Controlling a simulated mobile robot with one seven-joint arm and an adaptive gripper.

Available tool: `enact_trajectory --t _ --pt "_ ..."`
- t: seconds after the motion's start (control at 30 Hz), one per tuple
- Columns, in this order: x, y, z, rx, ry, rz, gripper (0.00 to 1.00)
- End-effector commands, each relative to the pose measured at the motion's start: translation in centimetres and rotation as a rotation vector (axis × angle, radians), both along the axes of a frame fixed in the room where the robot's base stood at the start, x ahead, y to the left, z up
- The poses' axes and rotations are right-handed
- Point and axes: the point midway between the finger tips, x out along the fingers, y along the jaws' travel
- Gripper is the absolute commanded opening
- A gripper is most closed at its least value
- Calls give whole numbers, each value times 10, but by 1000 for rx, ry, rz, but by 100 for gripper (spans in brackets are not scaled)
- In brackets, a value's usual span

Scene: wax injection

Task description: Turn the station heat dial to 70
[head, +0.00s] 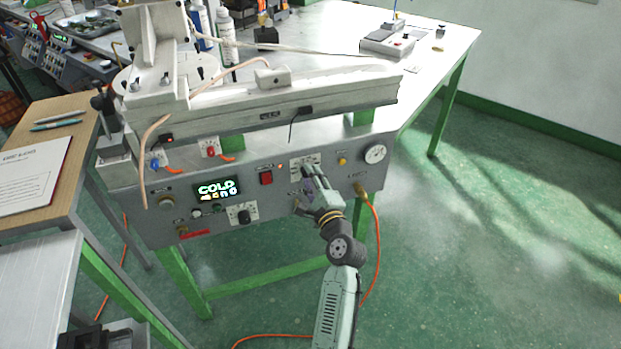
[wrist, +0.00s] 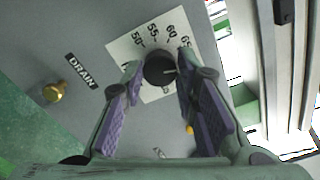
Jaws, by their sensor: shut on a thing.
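The heat dial is a black round knob (wrist: 158,64) on a white scale plate (wrist: 122,48), seen in the wrist view. The numbers 50, 55, 60 and 65 show around its top. A pale pointer mark on the knob points right, past the 65 side; the scale there is hidden behind a finger, so I cannot read the value. My gripper (wrist: 159,74) has its purple-padded fingers shut on the knob from both sides. In the head view my gripper (head: 308,193) is at the panel's right half, covering the knob, below the scale plate (head: 301,162).
The station panel also has a lit display (head: 217,189) reading COLD, a second black dial (head: 242,215), a red switch (head: 266,178), a yellow button (head: 342,159) and a round gauge (head: 375,153). A brass drain fitting (wrist: 54,92) is nearby. An orange hose (head: 374,240) hangs beside my arm.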

Motion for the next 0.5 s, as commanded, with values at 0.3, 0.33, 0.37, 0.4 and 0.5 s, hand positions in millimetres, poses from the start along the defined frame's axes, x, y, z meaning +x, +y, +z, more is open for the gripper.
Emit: enact_trajectory --t 0.3,0.33,0.37,0.4,0.5 --pt "0 0 1 0 -2 0 46" --pt "0 0 1 -1 -2 0 48" --pt "0 0 1 -1 -2 0 48" --pt "0 0 1 -1 -2 0 48" --pt "0 0 0 -1 -1 0 48"
